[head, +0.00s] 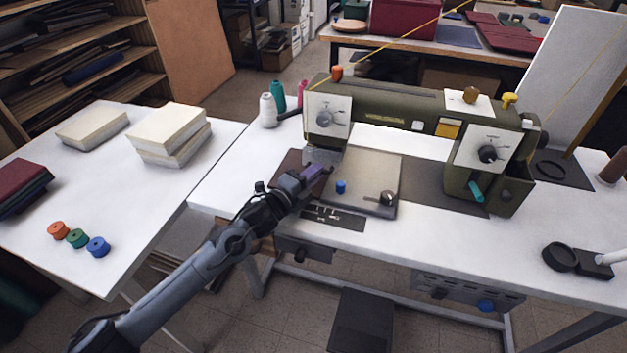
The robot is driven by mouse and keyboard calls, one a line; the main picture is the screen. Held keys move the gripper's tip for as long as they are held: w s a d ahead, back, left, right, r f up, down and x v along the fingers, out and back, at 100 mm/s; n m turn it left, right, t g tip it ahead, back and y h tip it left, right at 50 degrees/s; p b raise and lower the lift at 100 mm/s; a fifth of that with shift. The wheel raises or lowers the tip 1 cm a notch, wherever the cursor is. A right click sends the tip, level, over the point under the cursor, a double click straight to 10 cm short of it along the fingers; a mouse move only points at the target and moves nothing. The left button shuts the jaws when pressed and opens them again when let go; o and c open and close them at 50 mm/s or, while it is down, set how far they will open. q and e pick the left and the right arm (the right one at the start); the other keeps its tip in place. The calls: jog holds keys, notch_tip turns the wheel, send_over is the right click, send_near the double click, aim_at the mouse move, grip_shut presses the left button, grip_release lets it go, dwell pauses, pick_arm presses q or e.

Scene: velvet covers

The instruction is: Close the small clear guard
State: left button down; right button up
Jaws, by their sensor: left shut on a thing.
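The olive sewing machine (400,108) stands on the white table. The small clear guard (323,155) shows as a pale see-through patch under the machine's left head, by the needle area. My left gripper (316,171) reaches in from the lower left, its fingertips at the lower edge of the guard. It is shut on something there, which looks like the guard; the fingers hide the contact. I cannot tell the guard's exact angle. My right gripper is not in view.
A beige plate (365,168) with a blue knob (340,187) lies right of my gripper. Thread spools (268,110) stand behind left. A side table (110,200) holds cloth stacks and bobbins. A black round stand (560,257) sits at the right.

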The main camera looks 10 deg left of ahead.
pick_arm(q)
jog(key=c, duration=1.2)
grip_release()
jog(key=shift+s+a+p, duration=0.35)
jog(key=shift+s, duration=0.1)
jog(key=p+v, duration=0.3)
jog(key=v, duration=0.6)
jog(key=shift+s+a, duration=0.15)
jog(key=shift+s, duration=0.25)
